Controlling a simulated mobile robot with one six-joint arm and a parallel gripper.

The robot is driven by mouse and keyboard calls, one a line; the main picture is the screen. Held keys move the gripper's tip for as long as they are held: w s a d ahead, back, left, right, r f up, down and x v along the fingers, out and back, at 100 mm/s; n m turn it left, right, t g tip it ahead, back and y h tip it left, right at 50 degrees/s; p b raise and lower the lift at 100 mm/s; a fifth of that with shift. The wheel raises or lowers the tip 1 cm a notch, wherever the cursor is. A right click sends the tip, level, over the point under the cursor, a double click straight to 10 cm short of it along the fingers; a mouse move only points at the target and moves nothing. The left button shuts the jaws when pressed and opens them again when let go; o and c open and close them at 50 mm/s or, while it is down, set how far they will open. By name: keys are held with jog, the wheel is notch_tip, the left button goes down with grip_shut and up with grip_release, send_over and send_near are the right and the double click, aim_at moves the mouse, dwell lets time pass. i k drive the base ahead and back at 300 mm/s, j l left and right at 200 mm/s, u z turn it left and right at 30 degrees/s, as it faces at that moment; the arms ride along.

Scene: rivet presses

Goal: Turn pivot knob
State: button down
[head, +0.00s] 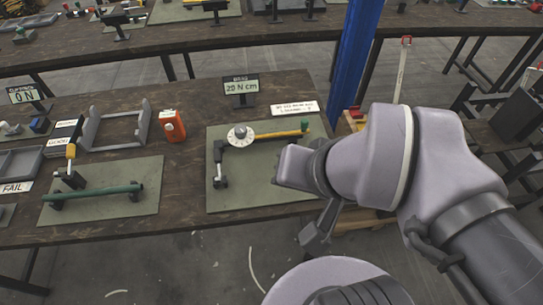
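A round white dial-like knob (240,135) with dark marks sits at the left end of a yellow bar (281,135) on a grey-green mat (265,186). It appears to be the pivot knob. A dark bracket (219,165) stands below the knob, and a small green tip (304,123) is at the bar's right end. My arm comes in from the right over the mat's right edge. My gripper (315,236) seems to be the grey part hanging below the wrist, right of the knob and apart from it. Its fingers are not clear.
A display (241,87) reading "20 N cm" and a white label (295,107) stand behind the mat. An orange device (172,126) and grey cradle (115,128) are to the left. A second mat (104,204) carries a green bar. A blue post (357,60) rises behind my arm.

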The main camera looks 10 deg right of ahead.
aim_at(240, 131)
jog(key=i+j+z, duration=0.2)
jog(key=j+z, duration=0.15)
jog(key=i+j+z, duration=0.2)
jog(key=j+z, duration=0.15)
